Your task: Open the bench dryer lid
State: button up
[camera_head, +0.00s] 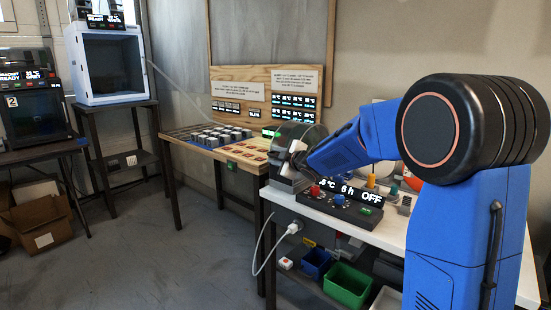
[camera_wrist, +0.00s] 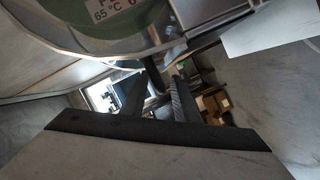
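The bench dryer (camera_head: 286,176) is a grey box at the left end of the white bench, with a rounded dark lid (camera_head: 290,131). My gripper (camera_head: 297,147) is at its front and partly hides it; from here I cannot tell whether the lid is fully down. In the wrist view a clear curved cover (camera_wrist: 135,48) lies over a green spool face (camera_wrist: 110,15) marked 65 °C. My gripper's dark fingers (camera_wrist: 153,98) are apart, with background showing between them. A short dark bar (camera_wrist: 152,73) is just beyond the fingertips; I cannot tell if they touch it.
A control box (camera_head: 340,203) with a red knob and an OFF display sits before the dryer on the white bench (camera_head: 390,236). A wooden table (camera_head: 215,150) with grey blocks stands behind. Green bin (camera_head: 347,284) and blue bin (camera_head: 316,263) are below.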

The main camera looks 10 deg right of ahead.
jog(key=shift+c, duration=0.7)
grip_shut()
